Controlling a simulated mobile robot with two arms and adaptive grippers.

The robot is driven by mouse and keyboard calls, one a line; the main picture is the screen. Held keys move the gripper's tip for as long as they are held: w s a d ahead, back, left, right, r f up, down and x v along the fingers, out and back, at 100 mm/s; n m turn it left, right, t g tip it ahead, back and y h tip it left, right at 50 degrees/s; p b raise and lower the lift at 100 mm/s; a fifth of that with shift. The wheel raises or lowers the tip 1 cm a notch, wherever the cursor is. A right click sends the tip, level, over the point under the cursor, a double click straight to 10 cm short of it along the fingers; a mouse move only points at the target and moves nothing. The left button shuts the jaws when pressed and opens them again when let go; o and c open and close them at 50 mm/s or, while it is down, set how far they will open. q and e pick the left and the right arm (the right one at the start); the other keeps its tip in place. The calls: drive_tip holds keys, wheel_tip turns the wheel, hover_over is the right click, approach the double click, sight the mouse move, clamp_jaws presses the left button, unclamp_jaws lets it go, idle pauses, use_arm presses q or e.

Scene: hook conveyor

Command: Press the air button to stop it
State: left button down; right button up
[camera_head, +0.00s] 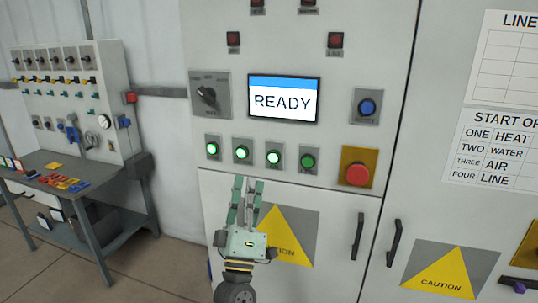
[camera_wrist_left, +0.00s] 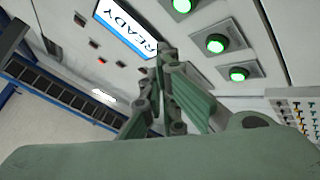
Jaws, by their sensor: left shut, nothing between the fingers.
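A row of green buttons sits below the screen on the grey cabinet. From the left, the first (camera_head: 213,149), second (camera_head: 242,153) and third (camera_head: 274,158) glow brightly; the last (camera_head: 308,161) is dark. Their labels are too small to read, so I cannot tell which is air by label; the start-order sheet (camera_head: 496,150) lists AIR as three. My left gripper (camera_head: 248,181) is shut and empty, fingers pointing up just below the second and third buttons, apart from them. In the left wrist view its fingertips (camera_wrist_left: 166,50) show near lit buttons (camera_wrist_left: 215,44).
The screen (camera_head: 283,100) reads READY. A rotary switch (camera_head: 207,95), a blue button (camera_head: 367,107) and a red emergency button (camera_head: 357,174) surround the row. Door handles (camera_head: 357,236) stick out below. A workbench (camera_head: 75,190) with a switch panel (camera_head: 75,90) stands at the left.

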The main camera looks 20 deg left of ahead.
sight(273, 157)
use_arm(q)
drive_tip(key=shift+s+a+r+n+y, duration=0.15)
drive_tip(key=shift+r+n+y, duration=0.1)
drive_tip(key=shift+r, duration=0.3)
drive_tip(key=shift+s+a+r+n+y, duration=0.15)
drive_tip(key=shift+r+n+y, duration=0.1)
drive_tip(key=shift+r, duration=0.3)
drive_tip(key=shift+w+d, duration=0.1)
drive_tip(key=w+b, duration=0.5)
drive_tip(key=w, duration=0.3)
drive_tip(key=shift+w+d, duration=0.2)
drive_tip(key=shift+w, duration=0.15)
drive_tip(key=shift+b, duration=0.3)
drive_tip(key=shift+w, duration=0.45)
